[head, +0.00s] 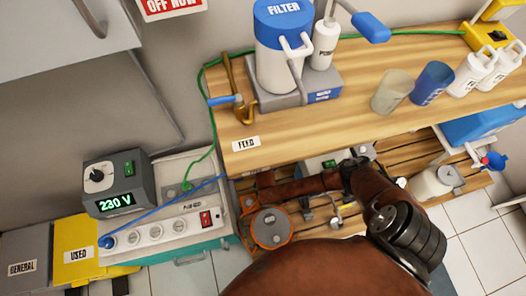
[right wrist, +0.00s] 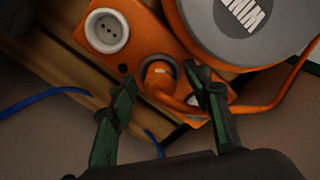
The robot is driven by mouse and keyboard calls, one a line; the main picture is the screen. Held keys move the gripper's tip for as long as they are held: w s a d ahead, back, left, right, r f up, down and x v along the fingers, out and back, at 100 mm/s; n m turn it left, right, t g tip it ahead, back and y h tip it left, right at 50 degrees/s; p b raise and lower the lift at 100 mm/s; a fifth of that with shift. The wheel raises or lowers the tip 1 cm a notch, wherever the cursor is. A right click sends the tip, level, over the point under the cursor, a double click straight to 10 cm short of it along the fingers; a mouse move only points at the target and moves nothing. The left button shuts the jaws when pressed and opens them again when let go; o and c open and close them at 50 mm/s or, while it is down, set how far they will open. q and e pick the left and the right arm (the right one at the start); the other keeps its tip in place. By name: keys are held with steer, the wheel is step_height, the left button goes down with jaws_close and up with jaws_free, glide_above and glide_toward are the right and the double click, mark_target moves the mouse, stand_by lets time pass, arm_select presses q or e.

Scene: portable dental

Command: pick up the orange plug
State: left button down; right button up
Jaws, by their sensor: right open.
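The orange plug (right wrist: 159,74) sits in a socket of an orange outlet block (right wrist: 186,40) in the right wrist view, its orange cable leading off to the right. My right gripper (right wrist: 166,78) is open, its two dark green fingers on either side of the plug, the right one close to the cable. I cannot tell whether a finger touches the plug. In the head view an orange reel (head: 271,228) with a grey top stands below the wooden counter; the plug cannot be made out there. My left gripper is not in view.
A free white socket (right wrist: 107,31) is beside the plug, and the grey-topped reel (right wrist: 240,22) is close to the right finger. A blue cable (right wrist: 45,98) runs at the left.

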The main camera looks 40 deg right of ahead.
steer(key=shift+c, duration=0.4)
jaws_close()
